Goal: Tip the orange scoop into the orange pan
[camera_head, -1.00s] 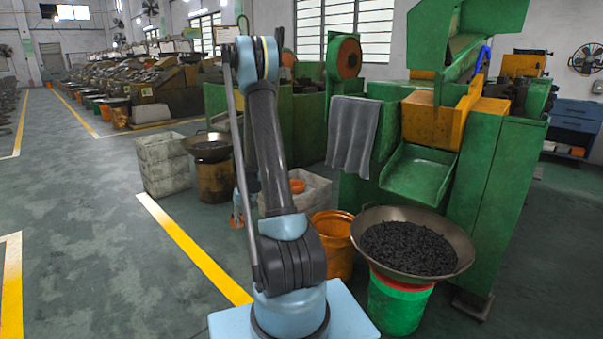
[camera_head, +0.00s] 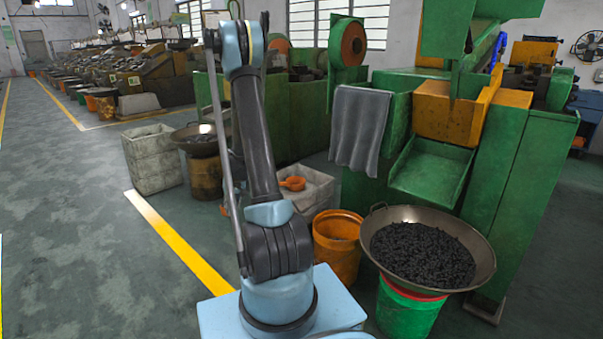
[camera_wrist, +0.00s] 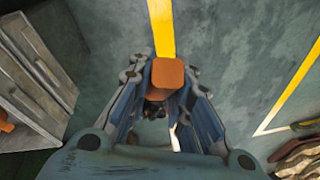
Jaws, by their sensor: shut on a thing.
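My gripper (camera_wrist: 165,84) shows in the wrist view, its two fingers shut on an orange piece (camera_wrist: 168,72), which I take to be part of the orange scoop. The rest of the scoop and whatever it holds are hidden or too dark to tell. In the head view my arm hides most of the gripper. The orange pan (camera_head: 292,183), small with a short handle, sits at the pale crate behind my arm. An orange edge (camera_wrist: 5,124) at the left of the wrist view seems to be the same pan, apart from my gripper.
A wide metal bowl of dark pieces (camera_head: 422,254) stands on a green bucket (camera_head: 408,307). An orange bucket (camera_head: 337,246) stands left of it. The pale crate (camera_head: 318,195) is near the green machine (camera_head: 515,180). Open floor (camera_head: 80,220) lies left, with a yellow line.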

